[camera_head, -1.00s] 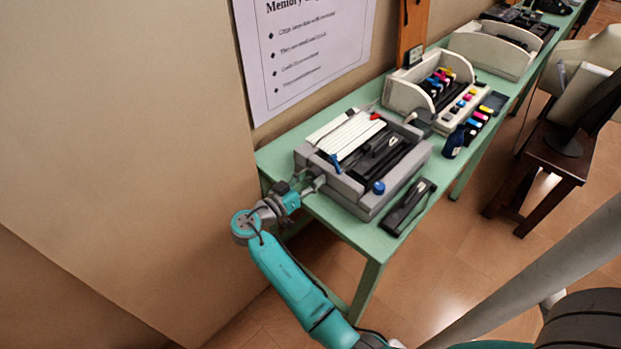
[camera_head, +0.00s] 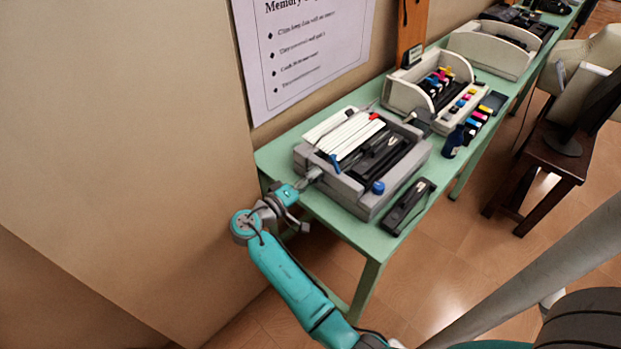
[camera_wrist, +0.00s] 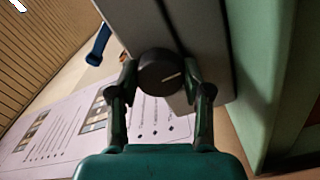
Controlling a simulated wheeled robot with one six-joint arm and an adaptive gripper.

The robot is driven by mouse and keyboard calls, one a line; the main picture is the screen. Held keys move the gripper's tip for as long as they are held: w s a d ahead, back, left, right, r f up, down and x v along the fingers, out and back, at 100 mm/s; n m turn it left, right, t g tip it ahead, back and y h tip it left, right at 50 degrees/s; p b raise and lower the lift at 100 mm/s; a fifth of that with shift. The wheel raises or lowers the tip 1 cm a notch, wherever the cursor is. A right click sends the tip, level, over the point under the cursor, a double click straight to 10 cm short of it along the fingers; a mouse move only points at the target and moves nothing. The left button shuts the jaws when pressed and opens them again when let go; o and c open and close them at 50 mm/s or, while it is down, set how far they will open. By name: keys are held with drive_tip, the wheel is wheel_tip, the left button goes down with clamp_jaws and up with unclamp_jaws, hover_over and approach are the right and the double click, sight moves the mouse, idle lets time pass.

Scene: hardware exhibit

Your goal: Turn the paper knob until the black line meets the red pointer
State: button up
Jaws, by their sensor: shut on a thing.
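The printer (camera_head: 352,197) is a grey open-topped machine on the green table. In the wrist view, a dark round knob (camera_wrist: 156,79) sticks out from its grey side (camera_wrist: 206,35). A short pale line shows on the knob's face, pointing right and slightly up; I see no black line on it. My gripper (camera_wrist: 160,74) is shut on the knob, one finger on each side. In the head view, my gripper (camera_head: 312,175) is at the printer's left end and the knob cannot be made out. I cannot identify a red pointer beside the knob in the wrist view.
A blue lever (camera_wrist: 98,45) projects near the knob. A poster (camera_head: 303,50) hangs on the wall close behind.

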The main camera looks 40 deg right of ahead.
drive_tip(key=n, duration=0.5)
idle(0.5)
drive_tip(key=o, duration=1.2)
drive_tip(key=shift+c, duration=0.2)
drive_tip(key=a, duration=1.2)
drive_tip(key=shift+s, duration=0.2)
